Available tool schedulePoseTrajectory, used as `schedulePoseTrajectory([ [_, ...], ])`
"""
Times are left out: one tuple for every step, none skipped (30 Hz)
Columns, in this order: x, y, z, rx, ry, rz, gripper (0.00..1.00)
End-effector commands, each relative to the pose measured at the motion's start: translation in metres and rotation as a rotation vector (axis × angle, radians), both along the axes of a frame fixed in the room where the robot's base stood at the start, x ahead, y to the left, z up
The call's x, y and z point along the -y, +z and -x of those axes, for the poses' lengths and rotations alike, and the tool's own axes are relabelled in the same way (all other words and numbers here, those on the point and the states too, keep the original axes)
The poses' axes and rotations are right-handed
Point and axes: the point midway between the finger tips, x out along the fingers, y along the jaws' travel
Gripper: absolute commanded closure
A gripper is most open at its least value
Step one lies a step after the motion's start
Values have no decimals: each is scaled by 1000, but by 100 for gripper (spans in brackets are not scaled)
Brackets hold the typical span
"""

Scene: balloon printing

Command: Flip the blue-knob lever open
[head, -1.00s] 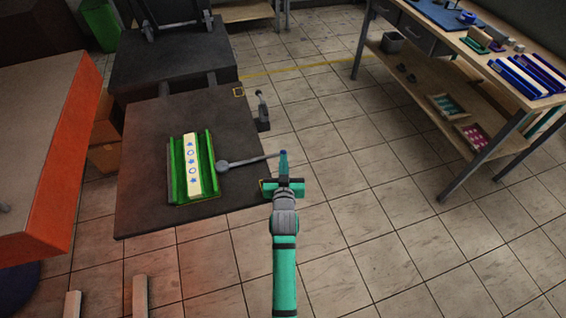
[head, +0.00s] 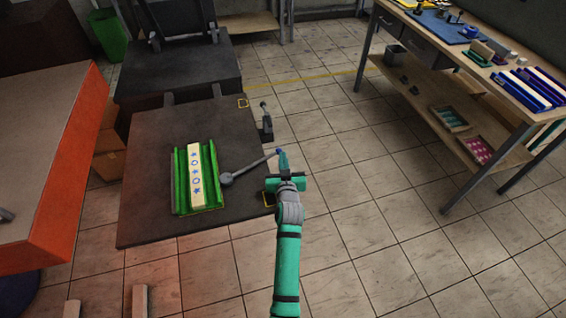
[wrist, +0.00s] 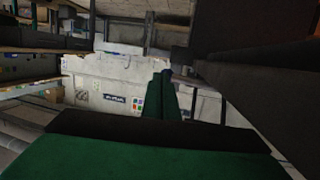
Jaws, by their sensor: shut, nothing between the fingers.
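The lever (head: 250,167) is a grey rod running from a round grey hub on the dark press table up and right to a small blue knob (head: 278,151). My gripper (head: 282,154) is shut with its fingertips at the knob, beyond the table's right edge. Whether the fingers touch the knob or only overlap it in the head view, I cannot tell. In the wrist view my closed green fingers (wrist: 160,95) point ahead, with a small dark blue spot at their tips.
A green tray (head: 180,185) holding a cream block with blue stars and rings (head: 196,175) sits on the dark table (head: 145,215). A small black clamp-like part (head: 266,125) stands at its right edge. An orange-sided table (head: 65,175) is at left, a workbench (head: 450,45) at right.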

Motion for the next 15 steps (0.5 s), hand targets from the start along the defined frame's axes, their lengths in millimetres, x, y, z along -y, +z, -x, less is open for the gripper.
schedulePoseTrajectory([
  [1, 0, -3, 0, 11, -1, 100],
  [0, 0, -5, 0, 20, -2, 100],
  [-1, 0, -7, 0, 32, -1, 100],
  [-2, 0, -8, 0, 41, -2, 100],
  [-3, 0, -10, 0, 46, 0, 100],
  [-5, 0, -12, 0, 45, 1, 100],
  [-6, 0, -14, 0, 45, 0, 100],
  [-7, 0, -15, 0, 46, 0, 100],
  [-8, 0, -17, 0, 46, 0, 100],
  [-10, 0, -19, 0, 46, 0, 100],
  [-11, 0, -20, 0, 46, 0, 100],
  [-12, 0, -22, 0, 47, 1, 100],
  [-14, 0, -24, -1, 47, 1, 100],
  [-15, 0, -25, 0, 48, 2, 100],
  [-17, 0, -28, 0, 49, 1, 100],
])
